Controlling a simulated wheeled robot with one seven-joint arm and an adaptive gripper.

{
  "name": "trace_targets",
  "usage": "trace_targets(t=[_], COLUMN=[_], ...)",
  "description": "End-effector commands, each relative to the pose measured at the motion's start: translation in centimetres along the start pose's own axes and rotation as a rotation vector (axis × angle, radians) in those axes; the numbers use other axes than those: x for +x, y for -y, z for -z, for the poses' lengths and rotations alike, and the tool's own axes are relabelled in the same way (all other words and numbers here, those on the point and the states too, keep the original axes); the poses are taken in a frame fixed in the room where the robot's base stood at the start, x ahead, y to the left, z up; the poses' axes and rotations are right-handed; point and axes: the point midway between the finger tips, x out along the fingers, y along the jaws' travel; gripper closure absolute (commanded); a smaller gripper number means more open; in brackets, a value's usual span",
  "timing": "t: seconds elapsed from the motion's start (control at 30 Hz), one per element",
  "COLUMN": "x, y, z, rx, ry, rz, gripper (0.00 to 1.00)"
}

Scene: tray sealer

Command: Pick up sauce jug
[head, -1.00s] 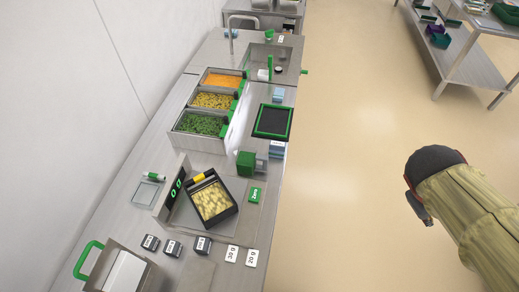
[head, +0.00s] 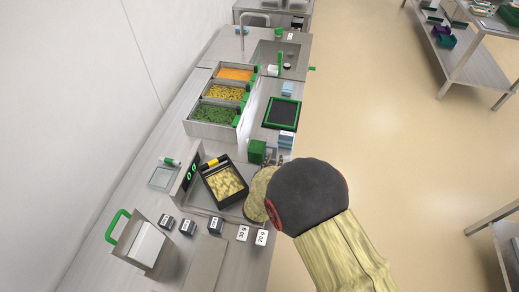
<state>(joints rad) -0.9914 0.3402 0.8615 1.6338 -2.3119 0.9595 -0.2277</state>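I cannot pick out the sauce jug for certain. A green block-like container (head: 257,151) stands at the counter's front edge, right of the weighing scale, with a small greyish see-through thing beside it. My arm's black joint and yellow sleeve now reach over the counter just below these. My gripper (head: 275,158) seems to show only as small dark parts by the see-through thing, mostly hidden behind my arm. Whether it is open, shut or touching anything is too small to tell.
A black tray of pale food (head: 223,183) sits on the scale. Bins of orange, yellow and green food (head: 213,133) stand behind. A green-rimmed black panel (head: 281,112) and a sink (head: 291,57) lie further along. Open floor is to the right; a metal shelf (head: 470,62) stands beyond.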

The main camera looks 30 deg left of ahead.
Motion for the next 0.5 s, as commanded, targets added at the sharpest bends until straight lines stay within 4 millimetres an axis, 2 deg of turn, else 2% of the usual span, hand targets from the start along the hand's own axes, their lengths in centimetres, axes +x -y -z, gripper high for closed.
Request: trace_targets(t=[0.13, 0.5], x=[0.7, 4.1], y=[-1.0, -0.9], z=[1.0, 1.3], rx=[-0.028, -0.026], ry=[-0.002, -0.003], rz=[-0.027, -0.025], gripper=[0.76, 0.76])
